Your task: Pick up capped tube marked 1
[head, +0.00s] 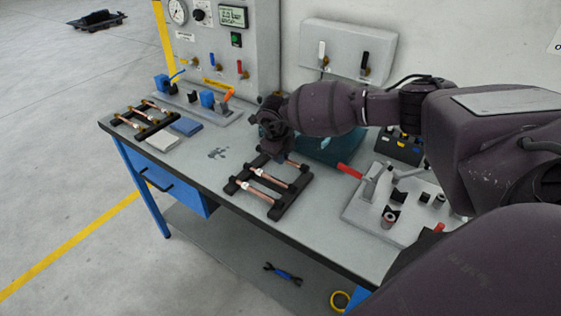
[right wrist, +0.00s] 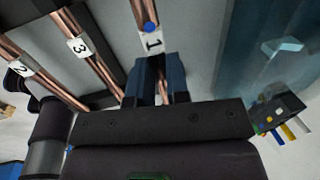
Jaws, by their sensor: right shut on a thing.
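The copper tube marked 1 (right wrist: 138,12) shows in the right wrist view, with a white "1" label and a small blue spot beside it. My right gripper (right wrist: 158,66) is shut around this tube just below the label. It also shows in the head view (head: 276,150), above the far end of the black rack (head: 277,210). Tubes marked 3 (right wrist: 91,62) and 2 (right wrist: 40,80) lie to the left. My left gripper is not in view.
A second rack with copper tubes (head: 147,121) stands at the bench's left end. A grey fixture plate with a red-handled lever (head: 350,171) is at the right. A teal container (head: 331,149) is behind my right gripper. A gauge panel (head: 228,50) stands behind the bench.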

